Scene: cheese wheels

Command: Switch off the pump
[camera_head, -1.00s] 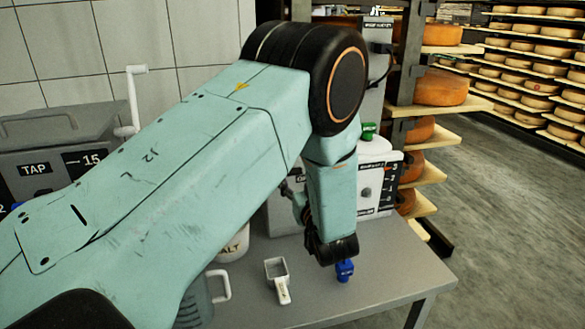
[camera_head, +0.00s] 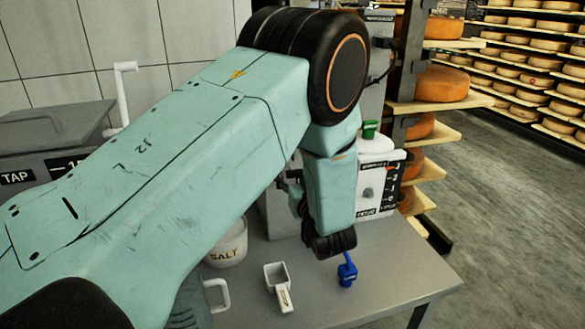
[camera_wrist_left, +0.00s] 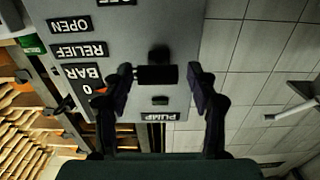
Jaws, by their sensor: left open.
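In the left wrist view, which is upside down, a grey panel (camera_wrist_left: 185,20) carries a PUMP label (camera_wrist_left: 165,117). A dark switch or knob (camera_wrist_left: 158,75) projects from the panel beside that label. My left gripper (camera_wrist_left: 160,88) is open, with one finger on each side of the switch; I cannot tell whether they touch it. The switch's position is unclear. In the head view my left arm reaches across to the grey machine, and its wrist hides most of the panel. The left gripper (camera_head: 295,188) shows only partly, behind the wrist. My right gripper is not in view.
On the grey table (camera_head: 390,275) stand a SALT pot (camera_head: 228,247), a white scoop (camera_head: 279,284) and a blue-handled item (camera_head: 347,270). Cheese shelves (camera_head: 440,103) stand beyond. OPEN and RELIEF labels (camera_wrist_left: 80,50) are on the panel.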

